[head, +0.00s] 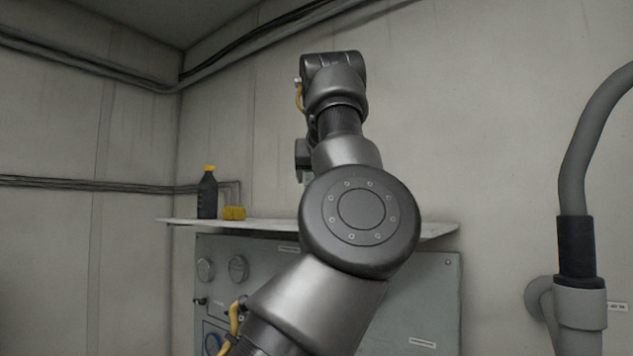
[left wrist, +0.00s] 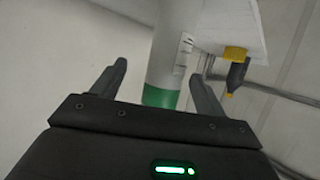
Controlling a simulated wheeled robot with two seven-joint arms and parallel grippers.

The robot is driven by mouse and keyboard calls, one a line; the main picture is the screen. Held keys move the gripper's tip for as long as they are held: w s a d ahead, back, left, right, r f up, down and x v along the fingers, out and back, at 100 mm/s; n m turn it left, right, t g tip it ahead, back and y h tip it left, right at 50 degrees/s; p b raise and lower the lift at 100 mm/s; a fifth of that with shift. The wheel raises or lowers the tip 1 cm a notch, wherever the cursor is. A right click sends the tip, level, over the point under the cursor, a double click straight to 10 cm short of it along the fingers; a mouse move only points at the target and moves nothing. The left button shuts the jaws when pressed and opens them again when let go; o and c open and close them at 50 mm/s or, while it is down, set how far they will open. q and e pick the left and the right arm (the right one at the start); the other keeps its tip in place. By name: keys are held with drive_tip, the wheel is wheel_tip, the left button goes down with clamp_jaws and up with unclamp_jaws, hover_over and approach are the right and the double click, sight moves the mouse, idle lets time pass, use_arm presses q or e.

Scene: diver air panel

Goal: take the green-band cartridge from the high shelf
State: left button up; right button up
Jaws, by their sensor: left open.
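The green-band cartridge (left wrist: 166,60) shows in the left wrist view as a pale cylinder with a green band near the end closest to my gripper. My left gripper (left wrist: 157,72) is open, with one finger on each side of the cartridge in the picture. The right-hand finger looks closer to it than the left-hand one; I cannot tell whether either touches. The high shelf (head: 435,230) is a thin pale board in the head view. The shelf also shows in the left wrist view (left wrist: 222,22). My right gripper is not in view.
A dark bottle with a yellow cap (head: 208,195) and a small yellow block (head: 234,213) stand at the shelf's left end. A grey gauge panel (head: 430,300) is below the shelf. A thick grey pipe (head: 575,175) rises at the right.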

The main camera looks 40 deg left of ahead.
use_arm(q)
drive_tip(key=p+x, duration=0.2)
drive_tip(key=x, duration=0.1)
drive_tip(key=p+x, duration=0.1)
drive_tip(key=x, duration=0.1)
drive_tip(key=shift+s+a+r, duration=0.15)
drive_tip(key=shift+s+a, duration=0.1)
drive_tip(key=shift+a, duration=0.15)
drive_tip(key=shift+s+d+r, duration=0.1)
drive_tip(key=shift+s+d, duration=0.05)
drive_tip(key=shift+s, duration=0.15)
drive_tip(key=shift+c, duration=0.5)
drive_tip(key=shift+s+d, duration=0.1)
drive_tip(key=shift+d, duration=0.05)
drive_tip(key=shift+c, duration=1.1)
drive_tip(key=c, duration=1)
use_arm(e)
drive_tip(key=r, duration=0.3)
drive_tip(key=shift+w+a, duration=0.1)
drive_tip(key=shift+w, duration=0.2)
use_arm(q)
drive_tip(key=shift+o, duration=0.2)
